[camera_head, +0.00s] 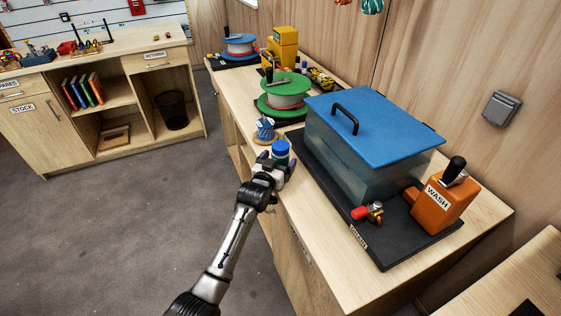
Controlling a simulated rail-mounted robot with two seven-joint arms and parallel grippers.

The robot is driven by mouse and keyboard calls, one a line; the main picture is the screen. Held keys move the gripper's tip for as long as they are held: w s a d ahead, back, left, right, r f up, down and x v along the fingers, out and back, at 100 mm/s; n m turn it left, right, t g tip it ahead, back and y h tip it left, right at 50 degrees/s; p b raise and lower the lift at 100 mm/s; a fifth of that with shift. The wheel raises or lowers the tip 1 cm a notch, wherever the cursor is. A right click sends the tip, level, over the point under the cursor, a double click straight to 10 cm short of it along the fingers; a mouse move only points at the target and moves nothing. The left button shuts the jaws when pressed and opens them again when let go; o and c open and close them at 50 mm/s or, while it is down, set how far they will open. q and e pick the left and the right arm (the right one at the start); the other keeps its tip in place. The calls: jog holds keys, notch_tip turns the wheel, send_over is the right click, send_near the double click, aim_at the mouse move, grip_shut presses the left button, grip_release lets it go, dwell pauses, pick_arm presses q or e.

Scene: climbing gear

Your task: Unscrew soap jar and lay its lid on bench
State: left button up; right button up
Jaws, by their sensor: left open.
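The soap jar (284,162) looks like a small pale jar at the bench's near edge. Its blue lid (280,148) sits on top. My left gripper (277,166) is open at the jar, with its fingers close around or beside the jar's body; contact is too small to tell. The wooden bench (321,237) runs from the back toward the lower right. My right gripper is not in view.
A clear tank with a blue cover (377,125) stands on a black mat (399,244) right of the jar.

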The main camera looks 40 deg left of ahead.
pick_arm(q)
jog(key=c, duration=1.1)
jog(key=shift+r, duration=0.1)
jog(key=shift+s+r+p, duration=0.1)
jog(key=shift+p, duration=0.3)
jog(key=p+v, duration=0.4)
jog(key=v, duration=1.4)
